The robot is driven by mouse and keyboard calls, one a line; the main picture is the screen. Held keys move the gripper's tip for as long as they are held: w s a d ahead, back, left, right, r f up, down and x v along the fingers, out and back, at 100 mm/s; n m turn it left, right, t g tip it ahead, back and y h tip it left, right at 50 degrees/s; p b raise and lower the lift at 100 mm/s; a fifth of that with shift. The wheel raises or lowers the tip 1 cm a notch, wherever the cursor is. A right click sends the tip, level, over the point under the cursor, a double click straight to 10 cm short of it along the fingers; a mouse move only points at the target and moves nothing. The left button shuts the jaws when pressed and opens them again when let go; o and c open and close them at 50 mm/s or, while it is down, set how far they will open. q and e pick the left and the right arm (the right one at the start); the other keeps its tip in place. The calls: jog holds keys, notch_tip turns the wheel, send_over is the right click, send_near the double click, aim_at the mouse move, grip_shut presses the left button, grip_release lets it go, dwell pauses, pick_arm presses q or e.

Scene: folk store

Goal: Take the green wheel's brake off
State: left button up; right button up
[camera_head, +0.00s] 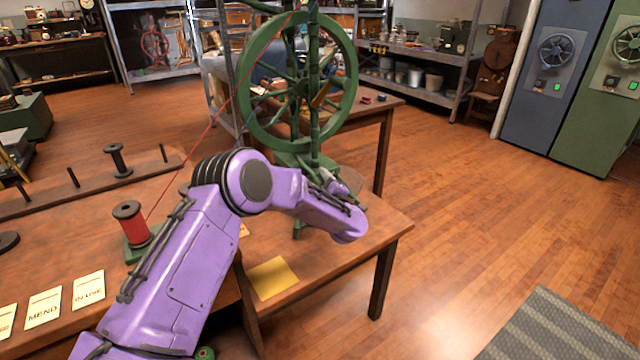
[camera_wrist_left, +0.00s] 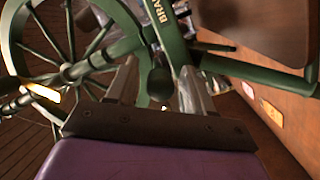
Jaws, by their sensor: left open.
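The green spinning wheel (camera_head: 262,110) stands on a wooden table (camera_head: 340,262) in the head view. Its spoked rim also shows at the left of the left wrist view (camera_wrist_left: 118,48). A dark green rounded knob (camera_wrist_left: 160,84) on a green part with lettering starting "BRA" (camera_wrist_left: 160,22) shows in the left wrist view. My left gripper (camera_wrist_left: 158,70) is open, with its fingers on either side of this knob. I cannot tell whether either finger touches it.
A red thread spool (camera_head: 134,228) and a peg rack (camera_head: 70,185) stand on the near left bench, with cards such as "MEND" (camera_head: 43,307). A yellow sheet (camera_head: 272,278) lies on the table. Open wooden floor (camera_head: 470,220) is at the right, before blue and green cabinets (camera_head: 545,80).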

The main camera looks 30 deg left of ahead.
aim_at(319, 178)
pick_arm(q)
grip_shut()
jog(key=shift+r+p, duration=0.25)
jog(key=shift+p, duration=0.25)
notch_tip(319, 178, up, 4)
jog(key=g+h+p, duration=0.1)
jog(key=h+p, duration=0.1)
jog(key=p, duration=0.2)
jog(key=n+g+h+p, duration=0.1)
jog(key=h+p, duration=0.1)
jog(key=p, duration=0.2)
jog(key=shift+a+f+g+p, duration=0.1)
jog(key=shift+f+g+p, duration=0.1)
jog(key=shift+g+p, duration=0.2)
jog(key=shift+a+r+g+h+p, duration=0.1)
jog(key=shift+r+g+h+p, duration=0.15)
jog(key=shift+h+p, duration=0.6)
jog(key=shift+f, duration=0.1)
grip_release()
